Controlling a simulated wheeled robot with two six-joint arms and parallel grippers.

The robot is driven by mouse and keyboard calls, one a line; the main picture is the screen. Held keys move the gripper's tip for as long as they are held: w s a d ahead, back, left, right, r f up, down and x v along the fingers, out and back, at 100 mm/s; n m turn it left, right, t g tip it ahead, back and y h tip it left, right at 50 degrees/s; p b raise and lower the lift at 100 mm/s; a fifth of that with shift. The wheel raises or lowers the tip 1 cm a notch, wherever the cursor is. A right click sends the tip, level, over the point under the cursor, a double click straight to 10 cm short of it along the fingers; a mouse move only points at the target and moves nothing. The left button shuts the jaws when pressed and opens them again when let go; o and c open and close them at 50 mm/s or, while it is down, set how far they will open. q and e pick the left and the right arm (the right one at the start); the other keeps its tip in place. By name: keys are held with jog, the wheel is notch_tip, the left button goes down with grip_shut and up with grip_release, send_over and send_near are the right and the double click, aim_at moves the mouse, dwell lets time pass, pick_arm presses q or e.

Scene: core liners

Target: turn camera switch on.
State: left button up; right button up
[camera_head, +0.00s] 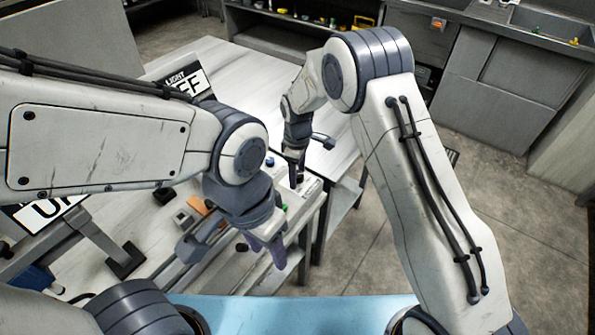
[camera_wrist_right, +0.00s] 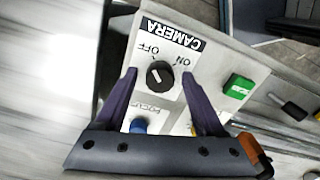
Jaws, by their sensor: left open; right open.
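In the right wrist view, the camera switch (camera_wrist_right: 160,75) is a round black knob on a pale panel. A CAMERA label (camera_wrist_right: 172,38) lies beside it, upside down in this view, with OFF and ON printed around the knob. A short white mark on the knob appears to point toward OFF. My right gripper (camera_wrist_right: 159,78) is open, with its two dark fingers on either side of the knob; contact cannot be told. In the head view my right gripper (camera_head: 296,176) is over the panel. My left gripper (camera_head: 272,248) is open and empty near the panel's front.
In the right wrist view a green button (camera_wrist_right: 238,87), a blue knob (camera_wrist_right: 138,125) and a black lever (camera_wrist_right: 290,108) are near the switch. In the head view, the pale table (camera_head: 235,75) stretches behind the arms and open floor (camera_head: 365,225) lies right.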

grip_shut()
jog(key=shift+m, duration=0.3)
jog(key=m, duration=0.3)
jog(key=shift+m, duration=0.3)
jog(key=m, duration=0.4)
jog(key=shift+m, duration=0.3)
jog(key=m, duration=0.4)
jog(key=shift+m+b, duration=0.3)
jog(key=shift+w+m, duration=0.1)
jog(key=shift+m, duration=2.1)
jog(key=shift+r, duration=0.1)
